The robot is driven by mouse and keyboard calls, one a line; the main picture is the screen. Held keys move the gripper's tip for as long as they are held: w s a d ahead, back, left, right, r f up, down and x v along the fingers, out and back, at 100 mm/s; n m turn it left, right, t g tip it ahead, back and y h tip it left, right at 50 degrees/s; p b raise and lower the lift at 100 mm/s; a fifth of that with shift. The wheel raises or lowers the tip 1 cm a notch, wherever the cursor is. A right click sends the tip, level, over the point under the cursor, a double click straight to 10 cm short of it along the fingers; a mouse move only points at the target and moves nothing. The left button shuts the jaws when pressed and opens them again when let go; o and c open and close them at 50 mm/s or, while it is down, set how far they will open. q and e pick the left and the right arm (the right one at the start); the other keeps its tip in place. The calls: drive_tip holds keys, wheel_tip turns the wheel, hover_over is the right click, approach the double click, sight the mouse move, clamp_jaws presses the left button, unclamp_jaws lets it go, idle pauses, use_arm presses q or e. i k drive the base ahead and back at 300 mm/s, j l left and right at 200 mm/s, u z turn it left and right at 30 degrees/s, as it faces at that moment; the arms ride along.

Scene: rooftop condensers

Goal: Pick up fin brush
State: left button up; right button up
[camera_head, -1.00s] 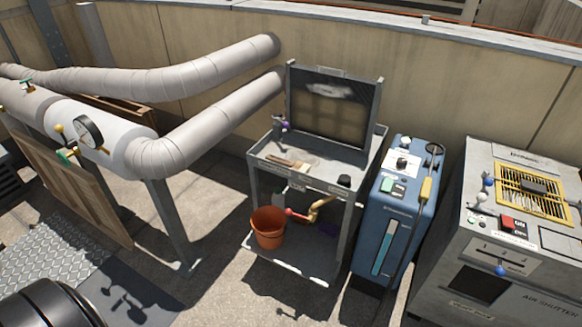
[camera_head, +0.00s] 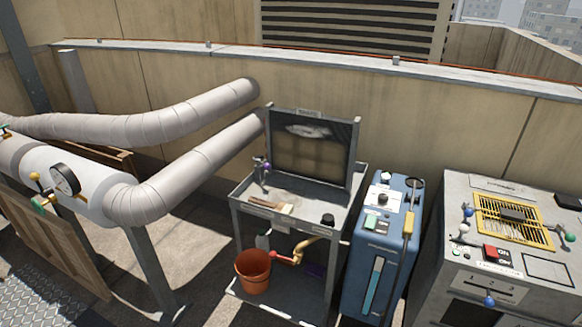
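A brush with a brown handle and pale bristles, which looks like the fin brush (camera_head: 268,205), lies flat on the top shelf of a grey metal cart (camera_head: 242,222) at the middle of the view. It lies near the shelf's front left, and nothing covers it. It is small here, so its bristles are hard to make out. Neither of my grippers is in view.
An orange bucket (camera_head: 253,272) stands on the cart's lower shelf. A dark framed panel (camera_head: 311,148) rises at the cart's back. A blue machine (camera_head: 366,262) and a grey cabinet (camera_head: 462,275) stand to the right. Wrapped pipes (camera_head: 165,185) run at left.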

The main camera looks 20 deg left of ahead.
sight(284, 207)
drive_tip(key=i+j+z, duration=0.15)
drive_tip(key=j, duration=0.45)
drive_tip(key=i+j+z, duration=0.15)
drive_tip(key=j, duration=0.45)
drive_tip(key=j+z, duration=0.15)
drive_tip(key=j, duration=0.45)
drive_tip(key=i+j+z, duration=0.1)
drive_tip(key=j, duration=0.55)
